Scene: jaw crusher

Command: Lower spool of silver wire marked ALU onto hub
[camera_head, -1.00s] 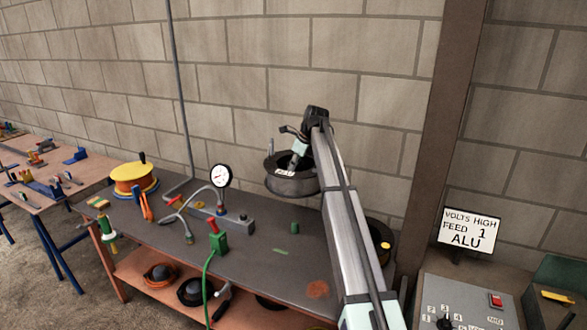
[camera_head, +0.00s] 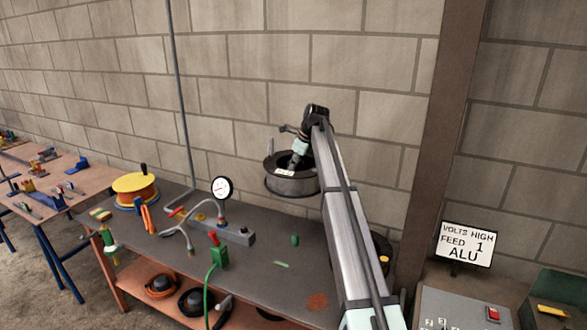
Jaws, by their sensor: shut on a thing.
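A dark grey spool with a white label (camera_head: 290,184) hangs in the air above the back of the grey workbench. The label is too small to read now. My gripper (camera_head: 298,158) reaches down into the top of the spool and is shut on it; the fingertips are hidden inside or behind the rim. The spool looks about level and is clear of the bench. No hub can be made out for certain; a dark round thing with a yellow middle (camera_head: 384,258) is partly hidden behind my arm.
A sign reading VOLTS HIGH FEED 1 ALU (camera_head: 466,243) stands at right above a control box (camera_head: 465,306). A brick wall is behind.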

